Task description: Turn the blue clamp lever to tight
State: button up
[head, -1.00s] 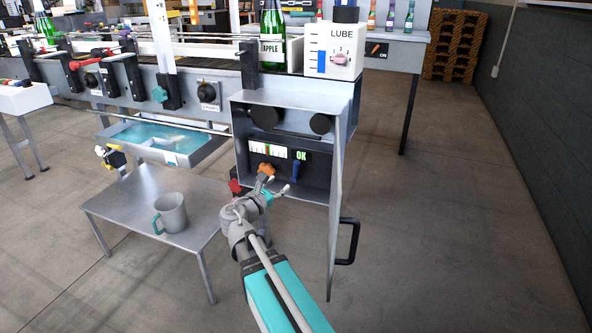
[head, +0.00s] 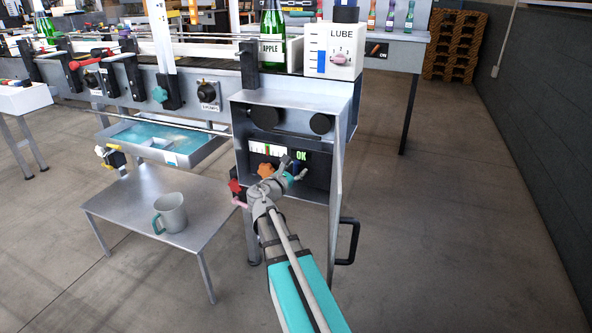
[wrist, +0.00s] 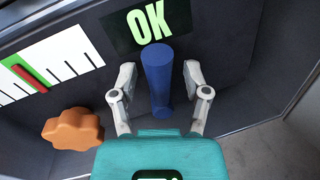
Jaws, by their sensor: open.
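The blue clamp lever (wrist: 157,78) stands upright in the wrist view, just below a lit OK display (wrist: 150,22). My gripper (wrist: 158,78) is open, with one finger on each side of the lever. Gaps show between the lever and both fingers. In the head view my gripper (head: 293,168) reaches into the open cabinet (head: 285,97), and it mostly hides the lever there.
An orange knob (wrist: 72,129) sits left of my gripper, below a scale with a red mark in a green band (wrist: 30,77). The cabinet door (head: 337,200) stands open on the right. A low table (head: 130,205) with a grey mug (head: 172,212) is at left.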

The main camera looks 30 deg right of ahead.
jog(key=shift+c, duration=0.3)
grip_shut()
